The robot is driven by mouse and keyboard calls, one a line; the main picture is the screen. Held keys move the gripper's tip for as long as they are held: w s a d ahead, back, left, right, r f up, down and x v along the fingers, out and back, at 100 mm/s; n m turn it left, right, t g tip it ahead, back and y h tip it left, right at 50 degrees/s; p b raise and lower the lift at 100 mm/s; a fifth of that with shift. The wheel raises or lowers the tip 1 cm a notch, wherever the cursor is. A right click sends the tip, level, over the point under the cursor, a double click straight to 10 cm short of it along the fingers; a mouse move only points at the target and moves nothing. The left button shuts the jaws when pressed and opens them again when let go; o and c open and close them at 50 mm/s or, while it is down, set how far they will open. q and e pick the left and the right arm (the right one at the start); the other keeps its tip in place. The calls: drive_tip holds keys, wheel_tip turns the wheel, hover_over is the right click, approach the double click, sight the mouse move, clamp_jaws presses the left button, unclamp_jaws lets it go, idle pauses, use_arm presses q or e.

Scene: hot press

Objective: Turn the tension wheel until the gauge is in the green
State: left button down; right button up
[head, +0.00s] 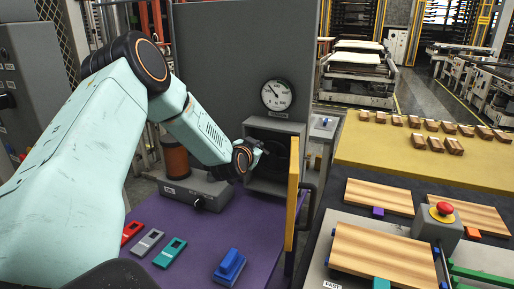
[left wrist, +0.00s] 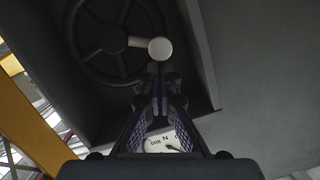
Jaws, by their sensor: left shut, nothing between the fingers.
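The tension wheel is a dark spoked wheel (left wrist: 88,58) in a grey recessed housing (head: 252,183); it is largely hidden behind my left gripper in the head view. A pale round knob (left wrist: 160,48) on a short stem stands out at its rim. My left gripper (left wrist: 158,72) is shut and empty, its tips close to the knob; contact cannot be told. In the head view this gripper (head: 258,150) is at the housing's opening. The round white gauge (head: 277,95) is on the grey panel above; its needle appears to lean up-left, and no green is discernible. My right gripper is not visible.
A yellow-edged panel (head: 292,205) stands upright just right of the housing. A purple table (head: 200,228) holds red, grey and teal pieces and a blue block (head: 229,266). Wooden boards (head: 380,196) and a red button (head: 445,208) lie to the right.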

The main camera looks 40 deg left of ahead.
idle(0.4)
use_arm(q)
drive_tip(key=shift+a+f+n, duration=0.15)
drive_tip(key=shift+a+n, duration=0.05)
drive_tip(key=shift+n, duration=0.1)
drive_tip(key=shift+s+a+f+n+b, duration=0.15)
drive_tip(key=shift+n+b, duration=0.15)
drive_tip(key=shift+b, duration=0.15)
drive_tip(key=shift+s+a+f+n+t+h+b, duration=0.15)
drive_tip(key=shift+a+f+n+h+b, duration=0.25)
drive_tip(key=shift+n+b, duration=0.75)
drive_tip(key=shift+a+f+n+t+h+b, duration=0.1)
drive_tip(key=shift+a+f+n+h+b, duration=0.15)
drive_tip(key=shift+f+n+h+b, duration=0.8)
drive_tip(key=shift+s+a+n+t+y+b, duration=0.25)
drive_tip(key=shift+n+b, duration=0.45)
drive_tip(key=shift+b, duration=0.95)
drive_tip(key=shift+w, duration=0.15)
